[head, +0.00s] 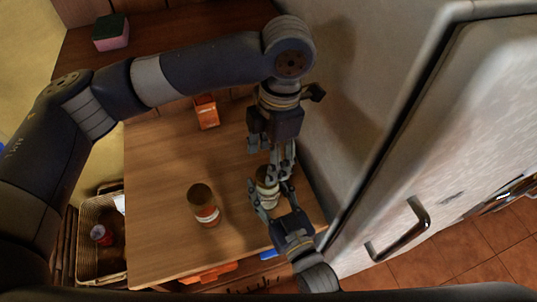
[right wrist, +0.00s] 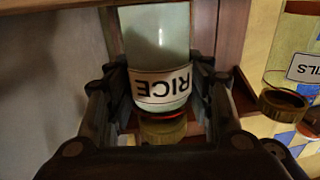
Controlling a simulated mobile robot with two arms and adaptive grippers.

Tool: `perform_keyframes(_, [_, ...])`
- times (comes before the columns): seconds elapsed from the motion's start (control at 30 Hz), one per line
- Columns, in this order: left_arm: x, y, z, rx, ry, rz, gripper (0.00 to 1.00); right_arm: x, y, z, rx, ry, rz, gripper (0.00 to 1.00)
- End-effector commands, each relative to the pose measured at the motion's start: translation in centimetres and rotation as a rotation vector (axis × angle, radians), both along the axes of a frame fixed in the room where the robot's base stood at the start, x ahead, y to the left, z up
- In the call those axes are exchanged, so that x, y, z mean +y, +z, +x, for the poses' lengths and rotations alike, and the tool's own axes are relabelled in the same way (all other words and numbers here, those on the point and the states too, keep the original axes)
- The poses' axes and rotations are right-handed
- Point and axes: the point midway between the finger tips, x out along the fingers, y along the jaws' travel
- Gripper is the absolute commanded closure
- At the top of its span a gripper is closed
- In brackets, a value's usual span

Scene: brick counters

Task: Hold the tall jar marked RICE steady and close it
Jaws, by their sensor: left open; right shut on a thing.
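The tall jar marked RICE (head: 268,199) stands on the wooden counter near the fridge. In the right wrist view the RICE jar (right wrist: 157,40) shows pale contents and an upside-down label. An olive-brown lid (right wrist: 163,131) sits at its mouth, with a red ring between. I cannot tell whether the lid is fully down. My right gripper (head: 271,194) is shut on the jar's body, a finger on each side; its fingers also show in the right wrist view (right wrist: 160,95). My left gripper (head: 271,163) is open, pointing down just above the jar's top and partly hiding it.
A second jar (head: 204,207) with a brown top stands to the left; its label ends in "ILS" in the right wrist view (right wrist: 305,68). An orange box (head: 207,112) stands at the back. The fridge (head: 440,150) bounds the right. A basket (head: 85,268) sits lower left.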

Motion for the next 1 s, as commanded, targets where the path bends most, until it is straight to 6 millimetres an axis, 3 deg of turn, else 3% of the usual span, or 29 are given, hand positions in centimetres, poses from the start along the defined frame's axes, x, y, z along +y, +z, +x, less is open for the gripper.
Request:
perform_keyframes(0.27, [0.0, 0.2, 0.0, -0.026, 0.214, 0.004, 0.41, 0.0, 0.0, 0.0, -0.001, 0.0, 0.0, 1.0])
perform_keyframes(1.0, [0.1, 1.2, 0.1, -0.143, 1.455, 0.022, 0.41, 0.0, 0.0, 0.0, -0.001, 0.0, 0.0, 1.0])
